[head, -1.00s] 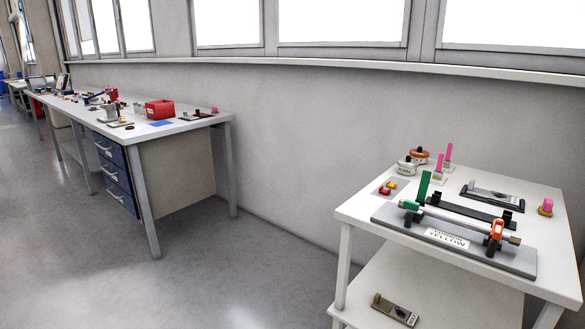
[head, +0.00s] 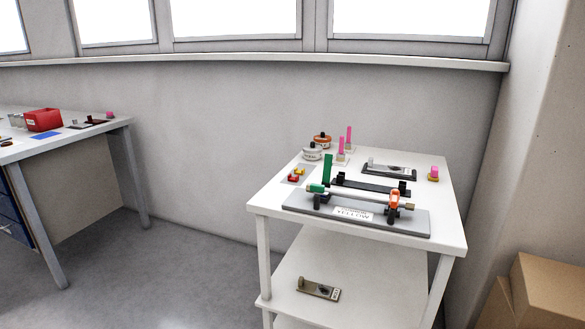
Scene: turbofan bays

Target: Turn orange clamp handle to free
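The orange clamp handle (head: 394,197) stands at the right end of a grey fixture plate (head: 411,224) on the white cart. It sits at a black clamp that is around or against a light-coloured tube (head: 355,194). A green handle (head: 327,170) stands upright near the tube's left end, where a green part (head: 316,188) also shows. Whether the orange clamp is locked cannot be told at this size. Neither of my grippers is in view.
The white cart (head: 258,204) also carries pink posts, round tins (head: 312,152), red and yellow pieces (head: 296,175) and a black tray (head: 389,171). A small device (head: 318,289) lies on its lower shelf. Cardboard boxes (head: 547,290) stand at right. The floor between bench (head: 129,122) and cart is clear.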

